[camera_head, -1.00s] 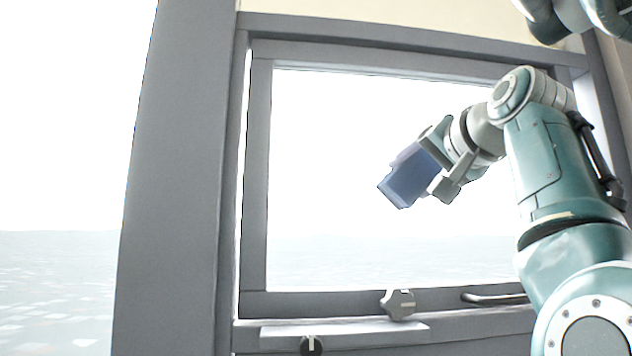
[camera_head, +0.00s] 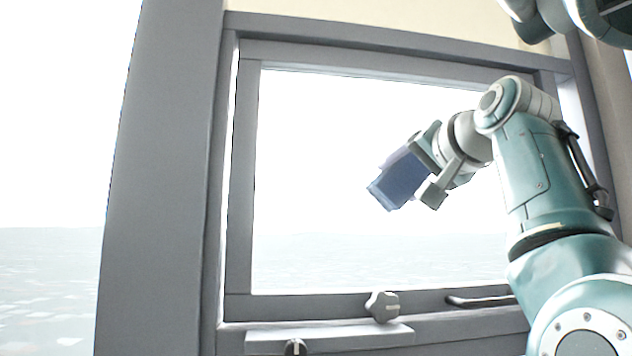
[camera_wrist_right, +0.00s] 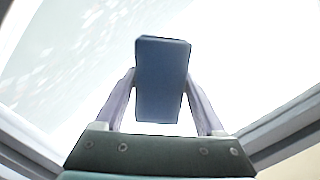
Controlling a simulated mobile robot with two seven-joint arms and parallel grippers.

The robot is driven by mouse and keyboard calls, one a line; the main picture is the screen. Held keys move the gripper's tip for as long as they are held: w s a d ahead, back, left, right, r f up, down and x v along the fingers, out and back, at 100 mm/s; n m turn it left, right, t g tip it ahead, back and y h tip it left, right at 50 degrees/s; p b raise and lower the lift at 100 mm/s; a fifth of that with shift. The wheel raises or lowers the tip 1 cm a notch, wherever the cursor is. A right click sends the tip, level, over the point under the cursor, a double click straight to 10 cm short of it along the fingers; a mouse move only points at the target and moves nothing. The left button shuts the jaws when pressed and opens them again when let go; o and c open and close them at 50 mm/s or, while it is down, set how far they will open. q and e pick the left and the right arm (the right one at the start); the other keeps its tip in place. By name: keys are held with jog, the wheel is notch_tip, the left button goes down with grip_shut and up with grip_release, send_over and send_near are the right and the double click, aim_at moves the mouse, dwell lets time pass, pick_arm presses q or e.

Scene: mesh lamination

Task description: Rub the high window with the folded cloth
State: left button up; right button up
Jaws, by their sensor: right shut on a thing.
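The folded cloth (camera_head: 398,180) is a small dark blue block held in front of the window. My right gripper (camera_head: 414,168) is shut on it, and the cloth sticks out past the fingertips, tilted down to the left. In the right wrist view the cloth (camera_wrist_right: 161,82) sits upright between the two pale fingers. The high window (camera_head: 310,180) is a bright pane in a grey frame. The cloth is in front of its middle to right part; I cannot tell whether it touches the glass. My left gripper does not show.
A grey knob (camera_head: 382,307) and a dark handle (camera_head: 480,301) sit on the window's lower frame. A dark knob (camera_head: 294,347) is below the ledge (camera_head: 330,338). A thick grey post (camera_head: 160,180) stands at the left. Parts of a robot link show at the top right.

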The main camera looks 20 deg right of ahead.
jog(key=shift+w+a+f, duration=0.2)
jog(key=shift+w+a, duration=0.1)
jog(key=shift+a, duration=0.4)
